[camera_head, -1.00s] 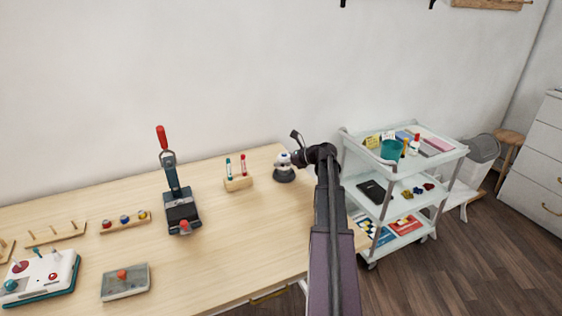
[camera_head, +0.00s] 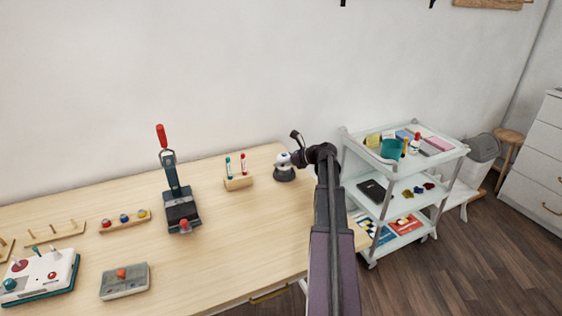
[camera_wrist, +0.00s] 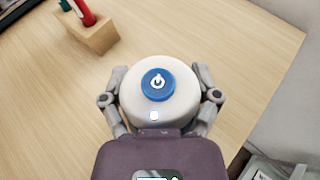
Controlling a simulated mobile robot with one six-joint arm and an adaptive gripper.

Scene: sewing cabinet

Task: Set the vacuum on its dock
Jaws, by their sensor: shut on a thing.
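The vacuum (camera_wrist: 138,104) is a small white round body with a blue power button on top and a small lit spot near its edge. In the head view the vacuum (camera_head: 283,158) sits upright on or just over a dark round base, which looks like the dock (camera_head: 284,175); I cannot tell whether it is fully seated. My gripper (camera_wrist: 160,78) is shut on the vacuum, one finger on each side. The dock is hidden under the vacuum in the wrist view.
A wooden block (camera_head: 238,182) with red and green tools stands to the left. A dark press with a red handle (camera_head: 181,208) is farther left. The cart (camera_head: 376,164) stands right of the table. The tabletop in front of the dock is clear.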

